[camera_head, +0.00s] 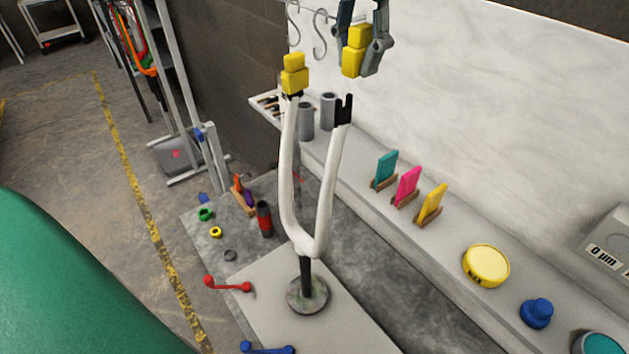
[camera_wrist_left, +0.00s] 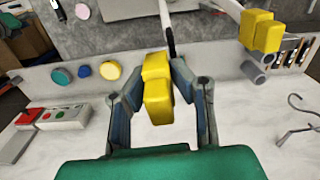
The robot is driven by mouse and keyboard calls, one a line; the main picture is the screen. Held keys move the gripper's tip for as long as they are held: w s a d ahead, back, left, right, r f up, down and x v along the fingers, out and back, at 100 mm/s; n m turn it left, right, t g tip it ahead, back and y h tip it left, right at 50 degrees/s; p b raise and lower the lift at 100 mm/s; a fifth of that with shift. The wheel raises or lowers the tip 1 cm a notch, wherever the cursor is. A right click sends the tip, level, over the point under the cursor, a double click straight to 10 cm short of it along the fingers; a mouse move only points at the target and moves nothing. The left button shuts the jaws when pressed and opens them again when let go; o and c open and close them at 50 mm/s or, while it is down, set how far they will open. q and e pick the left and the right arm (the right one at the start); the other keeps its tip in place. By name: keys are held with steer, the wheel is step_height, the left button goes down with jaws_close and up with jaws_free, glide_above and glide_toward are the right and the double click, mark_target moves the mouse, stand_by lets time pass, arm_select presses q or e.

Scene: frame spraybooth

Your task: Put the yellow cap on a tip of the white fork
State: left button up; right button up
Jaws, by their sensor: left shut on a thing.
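The white fork (camera_head: 318,220) stands upright on a round stand (camera_head: 308,296), tips up. Its left tip wears a yellow cap (camera_head: 294,75), which also shows in the left wrist view (camera_wrist_left: 260,32). Its right tip (camera_head: 343,108) is bare and black. My left gripper (camera_head: 360,50) is shut on a second yellow cap (camera_head: 355,58), seen between the fingers in the left wrist view (camera_wrist_left: 157,92). In the head view this cap appears above and slightly right of the bare tip, apart from it. In the wrist view it partly hides the fork behind it. My right gripper is not seen.
Metal hooks (camera_head: 320,36) hang by the wall, close left of my left gripper. Grey cylinders (camera_head: 328,108) stand on the shelf behind the fork. Teal, pink and yellow cards (camera_head: 408,186) and a round yellow lid (camera_head: 486,265) sit farther right. Small parts lie on the bench at left.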

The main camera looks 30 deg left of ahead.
mark_target(343, 108)
arm_select(q)
steer(key=shift+a, duration=0.3)
steer(key=shift+f, duration=0.15)
steer(key=shift+a+f, duration=0.2)
steer(key=shift+f, duration=0.6)
steer(key=shift+w+a+f+b, duration=0.1)
steer(key=shift+a+f+b, duration=0.25)
steer(key=shift+f, duration=0.3)
steer(key=shift+p, duration=0.35)
steer(key=shift+f+b, duration=0.65)
steer(key=shift+f, duration=1.25)
steer(key=o, duration=0.9)
steer(key=shift+o, duration=0.2)
